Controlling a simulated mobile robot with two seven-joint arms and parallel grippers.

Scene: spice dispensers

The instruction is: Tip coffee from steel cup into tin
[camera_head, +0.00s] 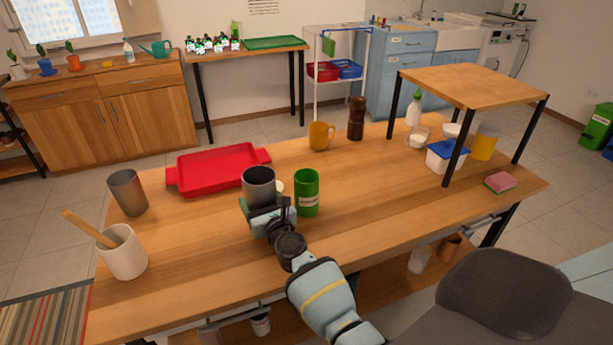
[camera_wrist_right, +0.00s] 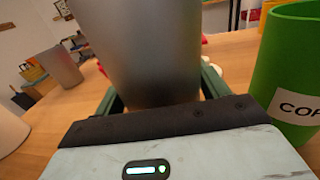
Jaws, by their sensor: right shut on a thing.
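My right gripper (camera_head: 264,208) is shut on a grey steel cup (camera_head: 259,190) near the middle of the wooden table. The cup is upright, and its contents cannot be made out. In the right wrist view the cup (camera_wrist_right: 145,50) stands between the fingers. The green tin (camera_head: 307,198) is upright on the table just right of the cup, apart from it. In the wrist view the tin (camera_wrist_right: 292,75) shows part of a white label reading "COF". My left gripper is not in view.
A second grey cup (camera_head: 127,193) and a white crock (camera_head: 122,254) with a wooden tool stand at the left. A red tray (camera_head: 215,167) lies behind. A yellow mug (camera_head: 320,136) and brown grinder (camera_head: 356,119) stand farther back.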

